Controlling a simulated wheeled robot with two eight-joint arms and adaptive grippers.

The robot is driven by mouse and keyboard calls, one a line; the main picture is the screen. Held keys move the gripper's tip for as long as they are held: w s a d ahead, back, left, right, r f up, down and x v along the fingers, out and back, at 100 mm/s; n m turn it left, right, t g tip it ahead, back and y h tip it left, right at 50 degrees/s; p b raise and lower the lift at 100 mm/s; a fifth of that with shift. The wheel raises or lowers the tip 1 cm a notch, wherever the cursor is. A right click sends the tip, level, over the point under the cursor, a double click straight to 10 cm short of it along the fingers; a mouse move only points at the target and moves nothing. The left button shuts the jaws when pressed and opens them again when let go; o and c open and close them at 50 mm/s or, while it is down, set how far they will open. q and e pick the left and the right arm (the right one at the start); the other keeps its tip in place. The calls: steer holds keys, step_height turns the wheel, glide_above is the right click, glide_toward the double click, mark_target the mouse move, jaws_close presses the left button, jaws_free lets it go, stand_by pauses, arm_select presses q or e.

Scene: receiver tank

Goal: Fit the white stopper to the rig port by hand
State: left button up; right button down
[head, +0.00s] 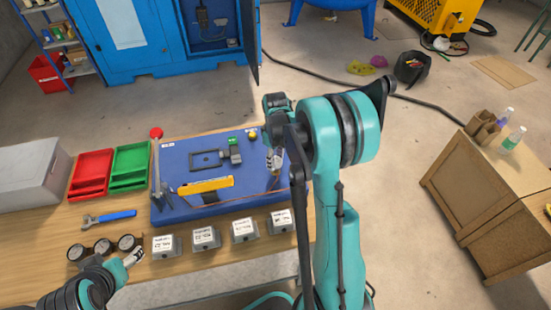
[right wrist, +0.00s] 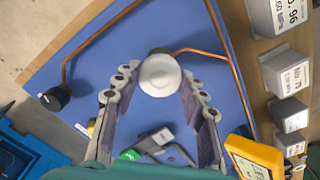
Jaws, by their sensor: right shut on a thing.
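The white stopper (right wrist: 160,75) is a round white cap seen face-on between the fingertips of my right gripper (right wrist: 155,95) in the right wrist view. The fingers are shut on it from both sides. A brass fitting on a copper pipe (right wrist: 205,52) shows just behind the stopper; whether the stopper is seated on that port I cannot tell. In the head view my right gripper (head: 275,158) is over the right end of the blue rig board (head: 240,203), and the arm hides part of it. My left gripper (head: 133,257) is low at the left; its jaw opening is unclear.
Several labelled grey blocks (head: 206,238) line the front. Dials (head: 103,247), a blue-handled tool (head: 110,217), red (head: 91,172) and green (head: 130,167) trays stand left.

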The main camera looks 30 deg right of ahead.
steer(key=m, duration=0.9)
steer(key=shift+m, duration=0.3)
steer(key=c, duration=0.8)
jaws_free()
steer(key=shift+f, duration=0.1)
step_height(320, 180, up, 7)
steer(key=p, duration=0.4)
steer(key=shift+p, duration=0.4)
